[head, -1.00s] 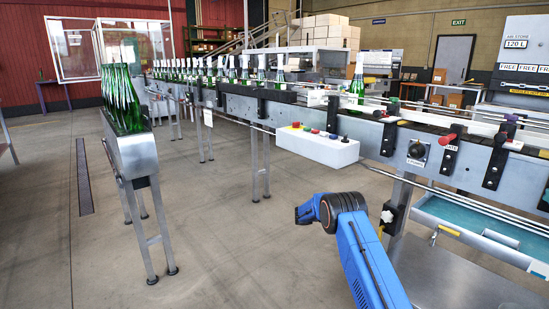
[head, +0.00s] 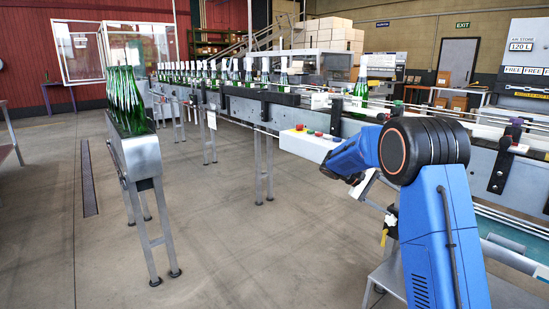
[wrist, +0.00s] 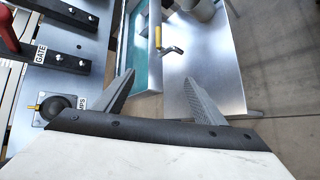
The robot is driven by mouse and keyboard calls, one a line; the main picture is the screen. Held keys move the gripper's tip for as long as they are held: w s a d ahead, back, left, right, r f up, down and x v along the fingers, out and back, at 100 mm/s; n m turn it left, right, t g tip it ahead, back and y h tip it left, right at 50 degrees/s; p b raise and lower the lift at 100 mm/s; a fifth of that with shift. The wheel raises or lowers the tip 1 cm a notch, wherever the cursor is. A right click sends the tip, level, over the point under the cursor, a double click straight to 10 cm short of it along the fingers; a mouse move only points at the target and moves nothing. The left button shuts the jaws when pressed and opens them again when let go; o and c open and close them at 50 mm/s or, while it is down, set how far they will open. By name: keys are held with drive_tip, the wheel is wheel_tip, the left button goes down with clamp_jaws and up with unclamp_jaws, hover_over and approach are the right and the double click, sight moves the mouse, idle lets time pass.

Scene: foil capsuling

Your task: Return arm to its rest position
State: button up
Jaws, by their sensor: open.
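My gripper (wrist: 158,92) shows in the wrist view with its two grey fingers spread apart and nothing between them. It hangs above the conveyor's side, over the gap between a teal-lined trough (wrist: 133,50) and a bare metal table (wrist: 205,65). In the head view my blue arm stands raised at the right, in front of the conveyor; I cannot make out the fingers there. A green bottle with a white top (head: 361,90) stands upright on the conveyor (head: 240,104), behind my arm and apart from it.
A white button box (head: 308,145) on the conveyor's side is partly behind my arm. In the wrist view a red-knobbed GATE lever (wrist: 8,32), a black knob (wrist: 55,106) and a yellow-handled valve (wrist: 159,38) are close. Bottles crowd a stand (head: 140,155) at left. Floor between is clear.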

drive_tip(key=s+a+r+t+y, duration=0.1)
drive_tip(key=s+a+r+y, duration=0.15)
drive_tip(key=s, duration=1.05)
drive_tip(key=s+a+r+t+y, duration=0.15)
drive_tip(key=s+r+y, duration=0.25)
drive_tip(key=s, duration=0.8)
drive_tip(key=s+a+f+t+y, duration=0.1)
drive_tip(key=s+a, duration=0.2)
drive_tip(key=s, duration=0.5)
drive_tip(key=s+a+f+m+t+y, duration=0.1)
drive_tip(key=s+a+f+t+y, duration=0.1)
drive_tip(key=s, duration=0.5)
drive_tip(key=s+a+f+t+y, duration=0.2)
drive_tip(key=s+a, duration=0.3)
drive_tip(key=s, duration=0.3)
drive_tip(key=shift+s+f+m, duration=0.15)
drive_tip(key=shift+s+m, duration=0.2)
drive_tip(key=shift+m, duration=0.05)
drive_tip(key=shift+a+y, duration=0.1)
drive_tip(key=shift+y, duration=0.15)
